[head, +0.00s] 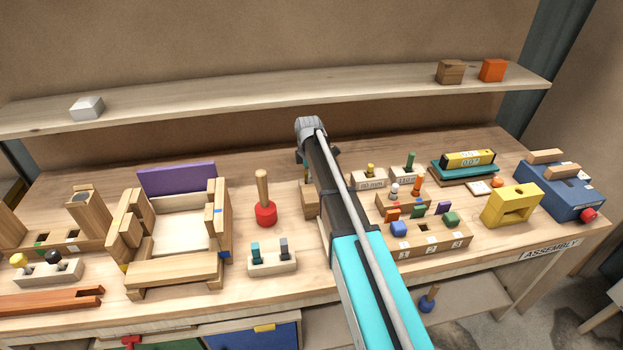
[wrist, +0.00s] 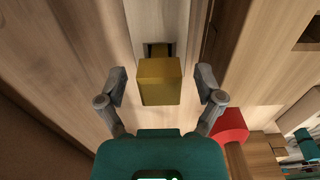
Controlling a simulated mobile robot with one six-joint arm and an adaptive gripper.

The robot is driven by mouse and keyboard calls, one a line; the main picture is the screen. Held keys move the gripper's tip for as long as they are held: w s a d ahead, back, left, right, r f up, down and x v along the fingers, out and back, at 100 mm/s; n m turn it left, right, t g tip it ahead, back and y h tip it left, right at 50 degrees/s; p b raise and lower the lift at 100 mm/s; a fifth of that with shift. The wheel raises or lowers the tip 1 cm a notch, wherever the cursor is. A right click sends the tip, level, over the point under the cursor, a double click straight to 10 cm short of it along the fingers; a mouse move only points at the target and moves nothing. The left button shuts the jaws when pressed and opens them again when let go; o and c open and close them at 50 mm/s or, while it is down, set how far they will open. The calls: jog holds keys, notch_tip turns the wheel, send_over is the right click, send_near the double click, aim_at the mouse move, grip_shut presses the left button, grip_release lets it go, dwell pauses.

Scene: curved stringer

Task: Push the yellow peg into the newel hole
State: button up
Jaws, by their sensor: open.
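The yellow peg (wrist: 158,82) shows in the wrist view as a block with a square end, between the two fingers of my gripper (wrist: 161,76). The fingers are open, with a clear gap on each side of the peg. A dark opening (wrist: 158,49) shows just beyond the peg in a pale wooden piece (wrist: 160,18). I cannot tell how deep the peg sits or whether it touches the opening's edges. In the head view my arm covers the fingers and the peg. A wooden block (head: 308,198) shows partly beside my arm there.
A red-headed mallet (head: 265,213) stands left of my arm; its red head (wrist: 231,124) is close to my right finger in the wrist view. A wooden frame assembly (head: 170,272) lies further left. A numbered block (head: 437,242) and yellow bridge-shaped block (head: 512,205) stand right. A shelf (head: 250,91) runs behind.

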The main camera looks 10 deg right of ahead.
jog(key=c, duration=1.1)
jog(key=shift+o, duration=0.2)
jog(key=shift+r, duration=0.15)
notch_tip(320, 180, up, 3)
jog(key=p, duration=0.3)
jog(key=s+r+p, duration=0.2)
jog(key=r+p, duration=0.1)
jog(key=s+r+p, duration=0.3)
jog(key=shift+s+r+p, duration=0.25)
jog(key=shift+r+p, duration=0.05)
jog(key=shift+p, duration=0.1)
jog(key=s+r+p, duration=0.3)
jog(key=s, duration=0.5)
jog(key=shift+s, duration=0.25)
jog(key=shift+d, duration=0.1)
